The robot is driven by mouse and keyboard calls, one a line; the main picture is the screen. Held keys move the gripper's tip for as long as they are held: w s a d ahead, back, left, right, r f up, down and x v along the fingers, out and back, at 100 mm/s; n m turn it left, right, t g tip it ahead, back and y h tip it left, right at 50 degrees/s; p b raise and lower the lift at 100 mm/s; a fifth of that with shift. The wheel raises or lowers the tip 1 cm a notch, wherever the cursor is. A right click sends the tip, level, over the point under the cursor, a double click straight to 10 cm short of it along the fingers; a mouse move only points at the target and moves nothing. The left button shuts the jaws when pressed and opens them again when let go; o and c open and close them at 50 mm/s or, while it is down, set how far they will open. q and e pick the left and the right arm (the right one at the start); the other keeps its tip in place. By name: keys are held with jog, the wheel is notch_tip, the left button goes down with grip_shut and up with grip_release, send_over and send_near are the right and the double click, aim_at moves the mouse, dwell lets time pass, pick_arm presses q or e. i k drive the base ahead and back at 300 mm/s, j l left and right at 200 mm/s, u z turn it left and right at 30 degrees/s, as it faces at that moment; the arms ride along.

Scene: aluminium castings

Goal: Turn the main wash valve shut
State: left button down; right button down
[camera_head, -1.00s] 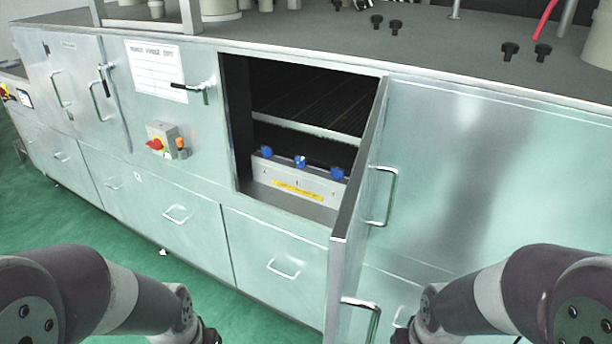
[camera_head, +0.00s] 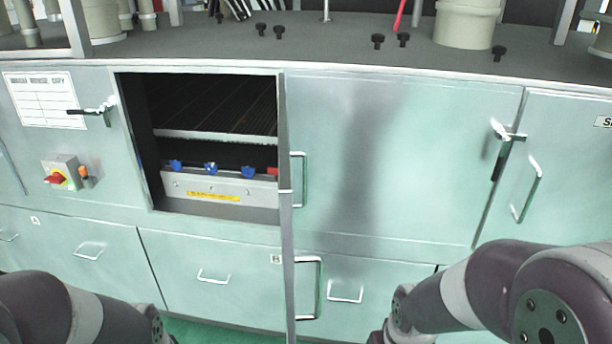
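Several valve handles sit on a pale manifold box (camera_head: 245,191) with a yellow label, low inside an open cabinet bay. Three are blue: a left one (camera_head: 176,166), a middle one (camera_head: 210,168) and a right one (camera_head: 248,172). Part of a red handle (camera_head: 273,172) shows at the far right, cut off by the open door (camera_head: 287,240), which stands nearly edge-on to me. I cannot read which is the main wash valve. My two arms show at the bottom left and bottom right, but both grippers are out of frame.
A rack (camera_head: 215,135) lies above the valves in the bay. A red rotary switch (camera_head: 56,178) is left of the opening. Closed doors and drawers with bar handles fill the front. The worktop (camera_head: 350,50) holds black knobs and pale cylinders. Green floor shows below.

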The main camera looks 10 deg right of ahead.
aim_at(270, 170)
jog(key=i+z, duration=0.35)
jog(key=z, duration=0.15)
jog(key=i+j+z, duration=0.15)
jog(key=i+z, duration=0.3)
jog(key=k, duration=0.1)
